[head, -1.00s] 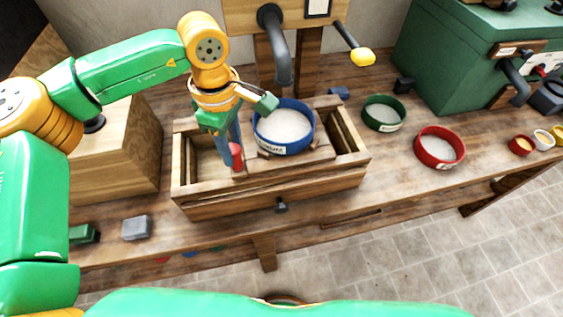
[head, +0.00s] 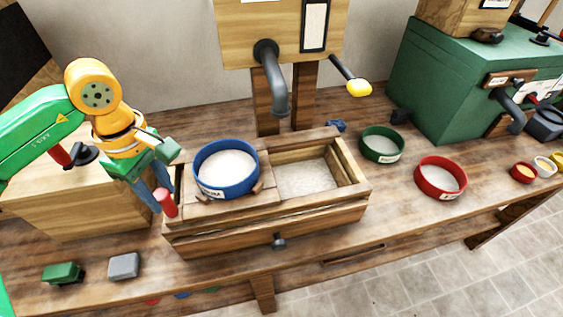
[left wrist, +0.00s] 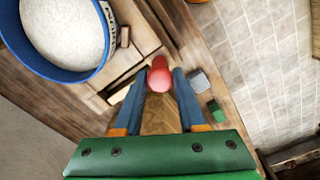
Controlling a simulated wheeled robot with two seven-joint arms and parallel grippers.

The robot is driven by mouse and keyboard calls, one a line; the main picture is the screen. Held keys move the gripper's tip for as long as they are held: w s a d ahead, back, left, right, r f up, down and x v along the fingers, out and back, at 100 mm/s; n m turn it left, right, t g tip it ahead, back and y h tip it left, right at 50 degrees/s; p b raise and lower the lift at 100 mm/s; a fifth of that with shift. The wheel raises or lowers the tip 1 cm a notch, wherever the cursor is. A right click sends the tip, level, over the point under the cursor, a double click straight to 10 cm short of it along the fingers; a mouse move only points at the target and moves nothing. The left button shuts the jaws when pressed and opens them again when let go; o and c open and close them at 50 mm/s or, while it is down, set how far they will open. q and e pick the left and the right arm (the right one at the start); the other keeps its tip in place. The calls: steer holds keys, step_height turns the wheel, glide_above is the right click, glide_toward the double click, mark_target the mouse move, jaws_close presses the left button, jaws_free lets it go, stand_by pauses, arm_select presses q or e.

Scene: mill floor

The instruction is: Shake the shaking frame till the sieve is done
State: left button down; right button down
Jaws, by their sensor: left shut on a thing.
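The blue sieve (head: 227,188), holding pale meal, sits on the wooden shaking frame (head: 262,192), at the left end of the wooden box (head: 325,222). The sieve also shows in the left wrist view (left wrist: 88,73). My left gripper (head: 164,195) is shut on the red handle (head: 167,204) at the frame's left end. In the left wrist view the red handle (left wrist: 159,76) stands between the two blue fingers (left wrist: 160,92). Pale meal (head: 307,177) shows in the open right part of the box. My right gripper is not in view.
A green sieve (head: 381,145) and a red sieve (head: 441,178) stand to the right. A grey spout (head: 279,90) hangs above the box. A green block (head: 63,273) and a grey block (head: 124,266) lie at the front left. A green machine (head: 447,90) stands at the back right.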

arm_select(q)
steer(key=shift+s+a, duration=0.2)
steer(key=shift+a, duration=0.45)
steer(key=shift+s+a, duration=0.15)
steer(key=shift+a, duration=0.45)
steer(key=w+d, duration=0.1)
steer(key=d, duration=0.2)
steer(key=w+d, duration=0.1)
steer(key=d, duration=0.2)
steer(key=d+p, duration=0.1)
steer(key=d, duration=0.2)
steer(key=shift+w+d, duration=0.3)
steer(key=shift+w, duration=0.1)
steer(key=s+a+b, duration=0.2)
steer(key=a, duration=0.7)
steer(key=shift+s+a, duration=0.35)
steer(key=shift+s, duration=0.05)
